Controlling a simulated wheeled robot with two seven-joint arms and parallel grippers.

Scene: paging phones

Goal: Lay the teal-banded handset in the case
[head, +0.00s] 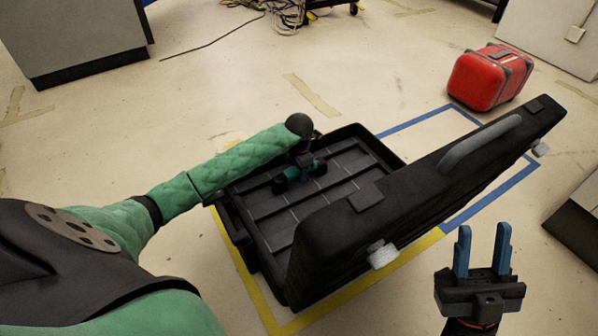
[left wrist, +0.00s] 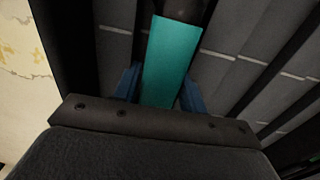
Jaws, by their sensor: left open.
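The black case (head: 262,225) stands open on the floor, its lid (head: 425,185) raised on the right side. The teal-banded handset (head: 318,168) is inside the case and looks to lie on the ribbed bottom. My left gripper (head: 303,165) is down in the case over the handset, partly hidden by its own wrist. In the left wrist view the open blue fingers (left wrist: 160,90) stand on either side of the teal band (left wrist: 172,60); the handset's dark end lies beyond. My right gripper (head: 483,250) is open and empty, right of the case.
A red box (head: 490,77) stands on the floor at the back right. Blue tape (head: 415,120) and yellow tape (head: 240,285) mark the floor around the case. The raised lid lies between my two grippers.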

